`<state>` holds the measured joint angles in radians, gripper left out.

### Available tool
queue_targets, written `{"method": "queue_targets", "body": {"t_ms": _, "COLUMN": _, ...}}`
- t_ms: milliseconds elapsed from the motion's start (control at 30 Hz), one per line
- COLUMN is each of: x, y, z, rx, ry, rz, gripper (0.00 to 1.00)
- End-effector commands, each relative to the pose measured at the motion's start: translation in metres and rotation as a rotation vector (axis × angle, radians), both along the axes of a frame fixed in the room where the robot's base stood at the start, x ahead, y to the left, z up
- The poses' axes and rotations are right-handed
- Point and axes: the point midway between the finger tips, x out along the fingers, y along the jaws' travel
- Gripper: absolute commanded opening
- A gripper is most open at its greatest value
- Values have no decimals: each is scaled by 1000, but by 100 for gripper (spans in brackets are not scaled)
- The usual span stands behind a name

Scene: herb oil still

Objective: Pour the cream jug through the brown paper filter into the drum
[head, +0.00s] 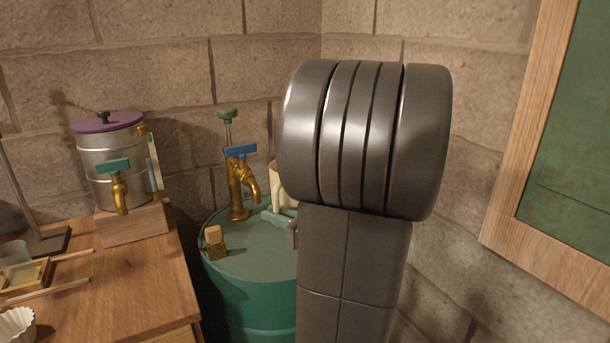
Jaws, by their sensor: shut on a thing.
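The cream jug (278,188) shows only as a pale strip at the left edge of my arm, above the drum top. The rest of it is hidden, and I cannot tell whether it stands or is held. The green drum (245,300) stands in the corner, its right part behind my arm. A green piece (276,218) lies at the drum top below the jug, partly covered. I see no brown paper filter. My gripper is hidden behind my large grey arm.
A brass tap with a blue handle (241,152) and a corked bottle (214,242) stand on the drum. On the wooden bench (110,275) are a steel vessel with a purple lid (107,122) and a pale fluted paper cup (16,325). A wood-framed green board (520,150) hangs right.

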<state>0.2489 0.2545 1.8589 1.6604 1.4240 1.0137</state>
Motion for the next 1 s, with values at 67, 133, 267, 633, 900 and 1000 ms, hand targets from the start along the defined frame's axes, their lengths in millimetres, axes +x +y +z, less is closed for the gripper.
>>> {"method": "queue_targets", "body": {"t_ms": 67, "x": 0, "y": 0, "z": 1, "rx": 1, "ry": -4, "rz": 0, "gripper": 0}}
{"method": "queue_targets", "body": {"t_ms": 133, "x": 0, "y": 0, "z": 1, "rx": 1, "ry": -4, "rz": 0, "gripper": 0}}
{"method": "queue_targets", "body": {"t_ms": 267, "x": 1, "y": 0, "z": 4, "rx": 2, "ry": 6, "rz": -2, "gripper": 0}}
{"method": "queue_targets", "body": {"t_ms": 633, "x": 6, "y": -1, "z": 25, "rx": 31, "ry": 141, "rz": -2, "gripper": 0}}
{"method": "queue_targets", "body": {"t_ms": 900, "x": 14, "y": -3, "z": 39, "rx": 62, "ry": 273, "rz": -3, "gripper": 0}}
{"method": "queue_targets", "body": {"t_ms": 1000, "x": 17, "y": -4, "z": 44, "rx": 73, "ry": 321, "rz": -3, "gripper": 0}}
